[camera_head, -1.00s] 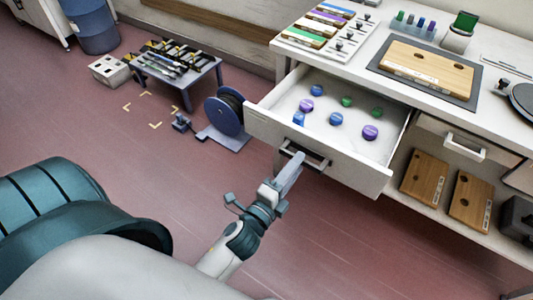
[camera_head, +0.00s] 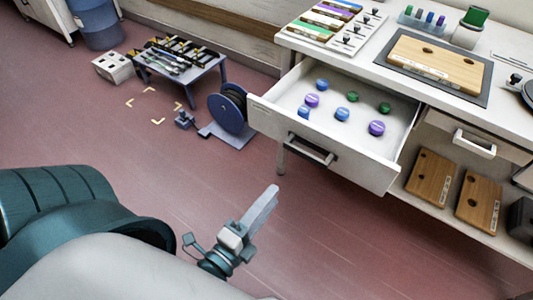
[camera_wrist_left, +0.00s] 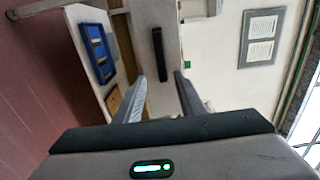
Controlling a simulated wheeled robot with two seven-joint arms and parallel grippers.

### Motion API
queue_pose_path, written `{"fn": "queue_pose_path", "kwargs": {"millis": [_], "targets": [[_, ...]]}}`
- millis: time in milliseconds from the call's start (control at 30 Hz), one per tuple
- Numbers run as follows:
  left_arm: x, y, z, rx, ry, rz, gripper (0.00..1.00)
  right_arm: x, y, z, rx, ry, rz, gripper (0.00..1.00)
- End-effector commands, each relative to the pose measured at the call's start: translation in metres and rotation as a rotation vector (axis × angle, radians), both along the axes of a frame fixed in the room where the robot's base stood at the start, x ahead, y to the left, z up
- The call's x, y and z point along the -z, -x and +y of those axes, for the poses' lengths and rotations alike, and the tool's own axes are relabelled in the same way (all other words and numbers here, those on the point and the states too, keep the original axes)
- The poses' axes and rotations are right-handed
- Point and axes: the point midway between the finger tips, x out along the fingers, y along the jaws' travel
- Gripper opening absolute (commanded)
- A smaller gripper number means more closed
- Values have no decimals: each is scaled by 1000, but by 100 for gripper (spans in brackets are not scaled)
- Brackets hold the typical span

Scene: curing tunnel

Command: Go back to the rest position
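My left gripper (camera_head: 262,207) is in front of the open drawer, apart from its handle, and holds nothing. In the left wrist view its two fingers stand apart (camera_wrist_left: 160,92), with a dark handle bar on a pale panel beyond them. The white drawer (camera_head: 320,150) is pulled out from the workbench, with its dark handle (camera_head: 312,151) facing me. Several blue, green and purple round caps, such as a purple one (camera_head: 376,128), lie loose in it. My right gripper is not in view.
The white workbench (camera_head: 345,45) carries a wooden board (camera_head: 435,63) on a dark mat and coloured items. A low tool table (camera_head: 180,70) and a cable reel (camera_head: 228,108) stand at the back left. The red floor between them and me is clear.

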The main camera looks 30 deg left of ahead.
Motion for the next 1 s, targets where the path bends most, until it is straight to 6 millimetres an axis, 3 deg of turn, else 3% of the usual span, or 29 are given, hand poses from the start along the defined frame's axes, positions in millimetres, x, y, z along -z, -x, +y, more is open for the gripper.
{"fn": "queue_pose_path", "kwargs": {"millis": [733, 867, 1000], "targets": [[3, 3, 0, 0, 9, 6, 36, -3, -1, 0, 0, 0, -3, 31], [21, -1, -2, -2, 69, 43, 36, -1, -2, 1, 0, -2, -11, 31], [66, -8, -6, -14, 214, 138, 36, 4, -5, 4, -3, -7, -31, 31]]}}
